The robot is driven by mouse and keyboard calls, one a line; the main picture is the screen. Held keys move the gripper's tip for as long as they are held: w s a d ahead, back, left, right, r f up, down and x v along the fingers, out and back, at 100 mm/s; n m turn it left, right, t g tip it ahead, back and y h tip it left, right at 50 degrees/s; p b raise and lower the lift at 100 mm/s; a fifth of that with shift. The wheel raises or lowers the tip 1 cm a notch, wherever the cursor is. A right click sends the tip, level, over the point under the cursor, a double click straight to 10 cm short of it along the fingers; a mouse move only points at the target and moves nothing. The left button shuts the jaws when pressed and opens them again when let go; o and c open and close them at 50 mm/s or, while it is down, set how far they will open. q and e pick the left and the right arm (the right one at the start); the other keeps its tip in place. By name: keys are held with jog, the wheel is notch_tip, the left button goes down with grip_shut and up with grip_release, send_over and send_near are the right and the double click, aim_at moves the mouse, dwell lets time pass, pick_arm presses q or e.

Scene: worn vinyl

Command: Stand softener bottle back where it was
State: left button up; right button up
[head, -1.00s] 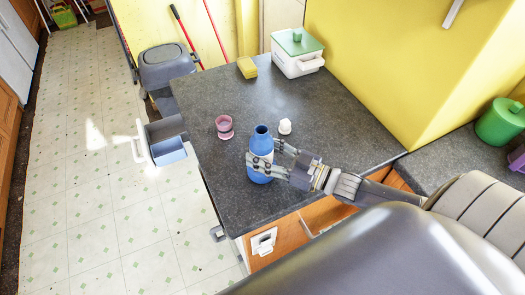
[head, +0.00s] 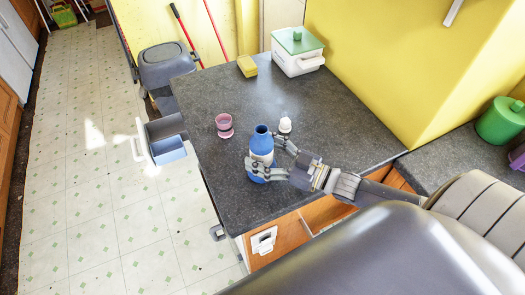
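The softener bottle (head: 262,144), blue with a white label and an open blue neck, stands upright on the dark grey countertop near its front edge. My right gripper (head: 270,158) reaches in from the right at the bottle's lower half. Its fingers are spread, one in front of the bottle and one on its far right side, so it looks open around it. Whether a finger still touches the bottle is hard to tell. My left gripper is not in view.
A small white cap-like item (head: 285,125) stands just behind the bottle, close to the upper finger. A pink cup (head: 224,125) stands to the left. A yellow sponge (head: 247,66) and a white box with green lid (head: 297,52) are at the back. The counter's middle is clear.

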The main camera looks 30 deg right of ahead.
jog(key=shift+s+d, duration=0.1)
dwell(0.5)
jog(key=shift+p+v, duration=1.7)
jog(key=shift+v, duration=2.2)
jog(key=v, duration=1.2)
